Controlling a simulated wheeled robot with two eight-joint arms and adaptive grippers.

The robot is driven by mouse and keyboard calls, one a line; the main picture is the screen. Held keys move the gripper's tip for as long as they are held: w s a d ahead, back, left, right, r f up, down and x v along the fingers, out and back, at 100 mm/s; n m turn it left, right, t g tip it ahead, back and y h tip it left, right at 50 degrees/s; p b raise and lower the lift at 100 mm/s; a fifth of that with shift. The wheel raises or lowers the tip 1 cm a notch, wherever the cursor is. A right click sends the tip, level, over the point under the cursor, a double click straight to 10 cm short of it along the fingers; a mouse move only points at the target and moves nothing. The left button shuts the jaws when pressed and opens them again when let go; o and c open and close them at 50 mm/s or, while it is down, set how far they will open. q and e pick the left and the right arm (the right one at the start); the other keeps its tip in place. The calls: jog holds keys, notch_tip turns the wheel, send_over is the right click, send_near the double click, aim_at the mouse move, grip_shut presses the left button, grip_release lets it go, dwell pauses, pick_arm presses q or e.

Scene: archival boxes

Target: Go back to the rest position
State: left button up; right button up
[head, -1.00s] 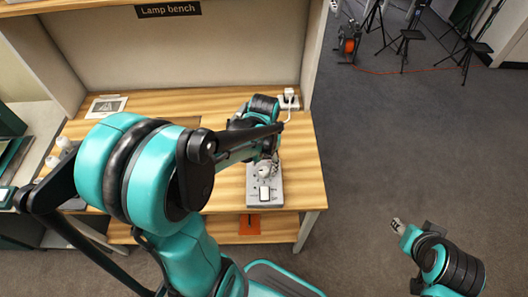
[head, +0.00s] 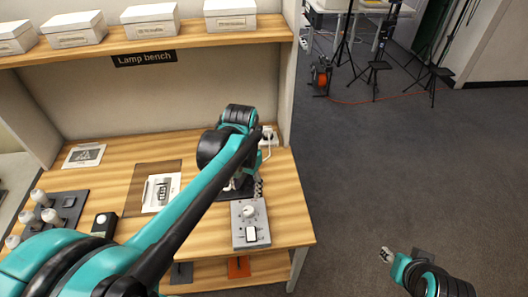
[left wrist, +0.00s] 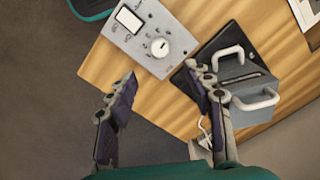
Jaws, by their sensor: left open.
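My left arm reaches over the lamp bench (head: 285,205) in the head view. Its gripper is mostly hidden behind the wrist there, near a grey control box (head: 250,222) with a dial. In the left wrist view my left gripper (left wrist: 163,88) is open, with nothing between its fingers. The control box (left wrist: 150,38) lies beyond the fingertips. The right finger overlaps a black plate and a grey block with pale handles (left wrist: 250,85) in the picture; I cannot tell whether they touch. My right gripper (head: 387,255) is over the floor, right of the bench, too small to read.
White archival boxes (head: 152,20) stand on the upper shelf. Pale knobbed pieces (head: 38,197) stand at the bench's left, and a printed card (head: 84,155) lies behind. A white plug (head: 267,134) is at the back right.

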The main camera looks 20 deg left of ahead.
pick_arm(q)
jog(key=s+d+r+t, duration=0.1)
jog(key=s+d+t, duration=0.4)
jog(key=d+t, duration=0.2)
jog(key=shift+n, duration=0.4)
